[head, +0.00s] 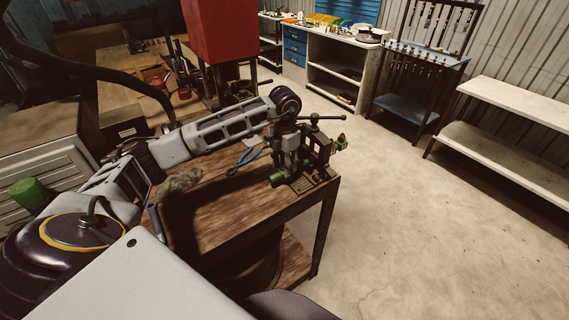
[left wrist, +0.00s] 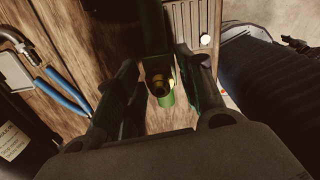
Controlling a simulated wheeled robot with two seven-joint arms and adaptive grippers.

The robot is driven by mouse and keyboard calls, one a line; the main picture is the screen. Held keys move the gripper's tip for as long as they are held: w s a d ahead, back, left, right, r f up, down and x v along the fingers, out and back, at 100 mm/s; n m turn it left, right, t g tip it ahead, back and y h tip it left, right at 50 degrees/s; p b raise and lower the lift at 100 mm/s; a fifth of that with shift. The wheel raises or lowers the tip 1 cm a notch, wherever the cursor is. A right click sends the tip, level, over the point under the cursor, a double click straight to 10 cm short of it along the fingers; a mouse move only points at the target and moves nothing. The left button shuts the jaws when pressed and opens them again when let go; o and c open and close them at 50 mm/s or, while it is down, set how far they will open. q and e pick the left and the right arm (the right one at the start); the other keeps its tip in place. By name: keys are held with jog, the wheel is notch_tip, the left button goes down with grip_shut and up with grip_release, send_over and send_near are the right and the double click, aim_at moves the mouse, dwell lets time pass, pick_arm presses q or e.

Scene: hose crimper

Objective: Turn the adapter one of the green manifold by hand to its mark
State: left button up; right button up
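The green manifold (left wrist: 153,40) shows in the left wrist view as a green body with a round green end and a brass-coloured adapter (left wrist: 158,82) in it. In the head view a green part of it (head: 278,178) shows low beside the gripper, at the table's right end. My left gripper (head: 287,163) points down there, and in the left wrist view its two fingers (left wrist: 160,88) stand apart on either side of the green end. Gaps seem to show beside it; contact is unclear. The mark cannot be made out. My right gripper is not in view.
A dark vise-like fixture with a long bar handle (head: 318,148) stands right beside the gripper. Blue-handled pliers (head: 245,158) and a grey rag (head: 180,183) lie on the wooden table (head: 225,205). A red press (head: 222,30) stands behind. Open floor lies to the right.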

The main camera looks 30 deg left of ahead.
pick_arm(q)
grip_shut()
jog(key=n, duration=0.6)
jog(key=shift+s+f, duration=0.1)
jog(key=n, duration=0.6)
jog(key=shift+n, duration=0.3)
jog(key=n, duration=1)
jog(key=shift+n, duration=0.4)
jog(key=shift+f+n, duration=0.1)
jog(key=shift+n, duration=1.9)
